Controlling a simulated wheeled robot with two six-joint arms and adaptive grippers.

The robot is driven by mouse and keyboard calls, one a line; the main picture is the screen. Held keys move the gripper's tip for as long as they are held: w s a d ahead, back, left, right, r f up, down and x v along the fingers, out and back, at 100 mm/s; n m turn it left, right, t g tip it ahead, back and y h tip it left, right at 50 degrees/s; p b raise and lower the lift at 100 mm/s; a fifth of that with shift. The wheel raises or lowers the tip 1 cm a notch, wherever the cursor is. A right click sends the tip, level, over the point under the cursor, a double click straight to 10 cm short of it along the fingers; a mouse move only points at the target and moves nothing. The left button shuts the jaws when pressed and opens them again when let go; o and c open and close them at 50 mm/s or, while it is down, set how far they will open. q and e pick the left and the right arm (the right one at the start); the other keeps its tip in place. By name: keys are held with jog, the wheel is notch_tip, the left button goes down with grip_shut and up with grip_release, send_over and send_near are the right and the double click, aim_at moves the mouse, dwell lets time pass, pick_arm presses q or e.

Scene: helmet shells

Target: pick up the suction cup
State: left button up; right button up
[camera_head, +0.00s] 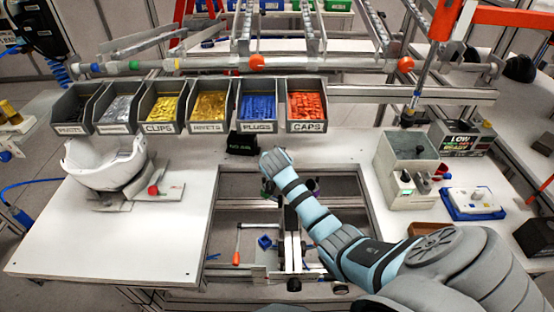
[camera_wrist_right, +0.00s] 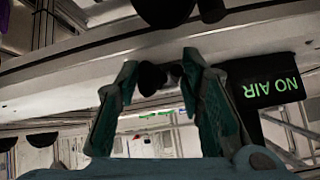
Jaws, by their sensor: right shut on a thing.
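My right arm reaches in from the lower right in the head view, and its gripper (camera_head: 274,165) is at the back edge of the table opening, just right of the black "NO AIR" block. In the right wrist view my right gripper (camera_wrist_right: 160,72) has its two fingers on either side of a small dark rounded piece (camera_wrist_right: 154,78), which looks like the suction cup; the gripper is shut on it. The arm hides this piece in the head view. My left gripper is in neither view.
The "NO AIR" block (camera_head: 242,143) stands close beside the gripper; it also shows in the wrist view (camera_wrist_right: 265,85). A white helmet shell (camera_head: 104,165) rests at the left. Part bins (camera_head: 211,106) line the back. A grey box (camera_head: 407,165) stands right. The front-left tabletop is clear.

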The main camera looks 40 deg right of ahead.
jog(key=s+a+r+p, duration=0.2)
jog(key=s+a+r, duration=0.65)
jog(key=s, duration=0.25)
jog(key=w+a+r+n+t+y+b, duration=0.1)
jog(key=w+a+r+n+t+y, duration=0.15)
jog(key=a+n+y, duration=0.65)
pick_arm(q)
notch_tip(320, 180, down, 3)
jog(key=b, duration=0.4)
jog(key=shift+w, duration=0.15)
pick_arm(e)
jog(key=s+a+r+n+g+y, duration=0.2)
jog(key=s+n, duration=0.2)
jog(key=s, duration=0.1)
jog(key=s+a+r+n+g+y, duration=0.2)
jog(key=s+n, duration=0.3)
jog(key=shift+s+a+n, duration=0.25)
jog(key=shift+a+n, duration=0.05)
jog(key=shift+a, duration=0.05)
jog(key=shift+g, duration=0.25)
